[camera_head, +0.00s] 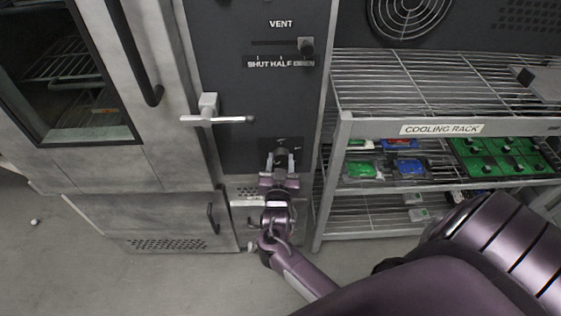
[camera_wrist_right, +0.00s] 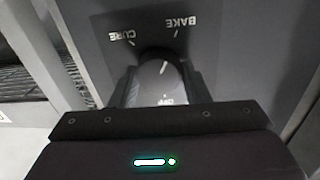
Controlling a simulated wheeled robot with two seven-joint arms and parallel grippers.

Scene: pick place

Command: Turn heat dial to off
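The heat dial (camera_wrist_right: 157,72) is a round knob on the dark oven panel, with CURE and BAKE printed around it and what looks like OFF on the side nearest my gripper. Its white mark seems to point toward BAKE. My right gripper (camera_wrist_right: 163,82) has its fingers spread on either side of the dial; I cannot tell whether they touch it. In the head view my right gripper (camera_head: 284,158) is at the lower part of the panel and mostly hides the dial. My left gripper is not in view.
Above are a T-shaped handle (camera_head: 212,115) and the VENT slider (camera_head: 306,47). The oven door (camera_head: 160,40) is on the left. A metal cooling rack (camera_head: 343,128) with colored items stands close on the right. Bare floor (camera_head: 130,285) lies in front.

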